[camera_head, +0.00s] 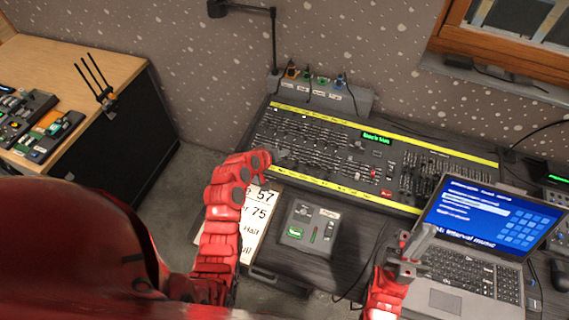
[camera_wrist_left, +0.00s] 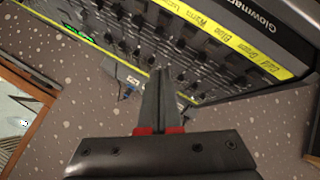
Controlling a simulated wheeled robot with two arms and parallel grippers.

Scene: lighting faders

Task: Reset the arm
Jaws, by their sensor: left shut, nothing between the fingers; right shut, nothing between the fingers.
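The lighting console (camera_head: 450,150), black with rows of faders and yellow label strips, lies across the desk against the wall. My left arm rises from the bottom left, and its small grey gripper (camera_head: 279,155) is at the console's left front part. In the left wrist view the left gripper (camera_wrist_left: 160,72) is shut and empty, with its fingertips in front of the fader rows (camera_wrist_left: 130,35). Whether the tips touch a fader cannot be told. My right gripper (camera_head: 425,235) is shut and empty in front of the laptop, left of its keyboard.
A laptop (camera_head: 480,215) with a blue screen stands at the right. A small grey box (camera_head: 310,227) sits on the desk between my arms. A white number sheet (camera_head: 258,215) is partly hidden behind my left arm. A lamp (camera_head: 274,45) stands behind the console.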

